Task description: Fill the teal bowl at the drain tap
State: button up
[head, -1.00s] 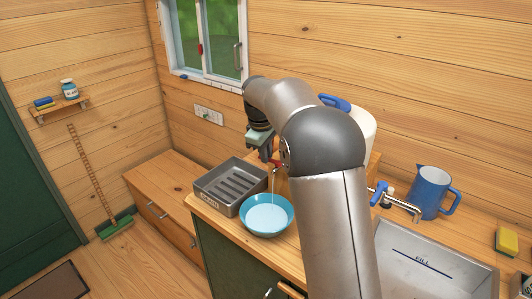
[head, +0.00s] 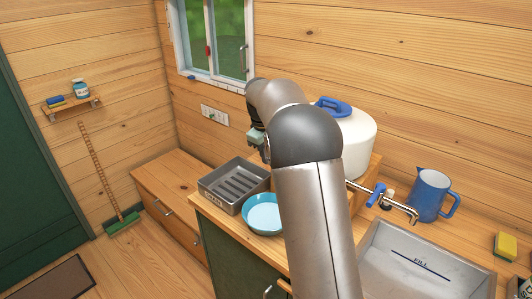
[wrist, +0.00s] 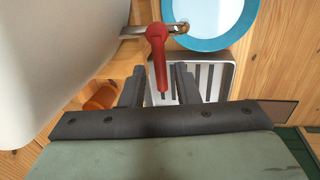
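The teal bowl (head: 263,213) stands upright on the wooden counter in the head view, its right edge close behind my arm. Its inside is pale blue, and it also shows in the wrist view (wrist: 246,43) below a metal spout. The drain tap's red handle (wrist: 157,50) lies between my gripper's two dark fingers in the wrist view. My gripper (wrist: 158,82) is open, with a gap visible beside the handle. In the head view my arm hides the drain tap and most of my gripper. I cannot tell whether water is running.
A grey ribbed tray (head: 235,185) stands left of the bowl. A white tank (head: 357,140) with a blue lid stands behind my arm. A blue-handled tap (head: 376,195) reaches toward the metal sink (head: 405,265). A blue jug (head: 430,195) and a sponge (head: 505,246) are at right.

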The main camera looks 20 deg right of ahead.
dwell(0.3)
jog(key=v, duration=1.7)
jog(key=shift+r, duration=0.2)
jog(key=s+a+f+m, duration=0.2)
jog(key=s+f, duration=0.5)
jog(key=s, duration=0.5)
jog(key=s+a+f+m+y, duration=0.1)
jog(key=s+a+f+m, duration=0.1)
jog(key=s+f, duration=0.5)
jog(key=s+a+f+m+y, duration=0.1)
jog(key=s+a+f, duration=0.3)
jog(key=s, duration=1.3)
notch_tip(320, 180, down, 4)
jog(key=shift+s+r+m, duration=0.15)
jog(key=shift+r+m, duration=0.1)
jog(key=shift+m, duration=0.15)
jog(key=shift+a, duration=0.15)
